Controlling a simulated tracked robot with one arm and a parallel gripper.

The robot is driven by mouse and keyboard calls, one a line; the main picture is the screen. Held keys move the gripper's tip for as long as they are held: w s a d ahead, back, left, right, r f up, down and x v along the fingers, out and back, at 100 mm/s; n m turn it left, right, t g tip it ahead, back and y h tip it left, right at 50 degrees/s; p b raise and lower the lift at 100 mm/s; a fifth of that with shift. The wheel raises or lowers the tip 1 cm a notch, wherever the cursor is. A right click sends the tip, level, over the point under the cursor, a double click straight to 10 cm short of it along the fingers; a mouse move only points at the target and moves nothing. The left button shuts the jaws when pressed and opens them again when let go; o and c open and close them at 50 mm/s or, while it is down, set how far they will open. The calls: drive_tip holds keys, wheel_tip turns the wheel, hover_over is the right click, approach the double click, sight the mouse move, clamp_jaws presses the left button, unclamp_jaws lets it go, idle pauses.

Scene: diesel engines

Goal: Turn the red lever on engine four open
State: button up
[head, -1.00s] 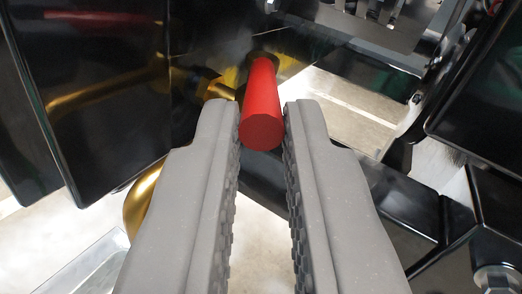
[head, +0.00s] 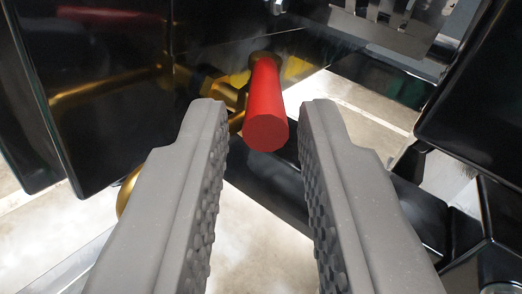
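The red lever (head: 266,108) is a red cylinder in the upper middle of the head view. Its round end faces me and its far end meets a brass fitting (head: 264,57). My gripper (head: 265,112) is open, with one grey finger on each side of the lever. A gap shows between the lever and each finger, wider on the left finger's inner side near the tip than a touch would leave. The gripper holds nothing. No engine number is visible.
A brass pipe (head: 105,85) runs left of the lever. A glossy black panel (head: 95,90) stands at the left and another black block (head: 475,110) at the right. A black beam (head: 390,195) crosses behind the fingers. Pale floor shows below.

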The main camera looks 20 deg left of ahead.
drive_tip(key=shift+s+d+r, duration=0.1)
drive_tip(key=shift+s+d, duration=0.35)
drive_tip(key=p+v, duration=0.3)
drive_tip(key=v, duration=0.9)
drive_tip(key=shift+s, duration=0.3)
idle(0.6)
drive_tip(key=shift+f, duration=0.2)
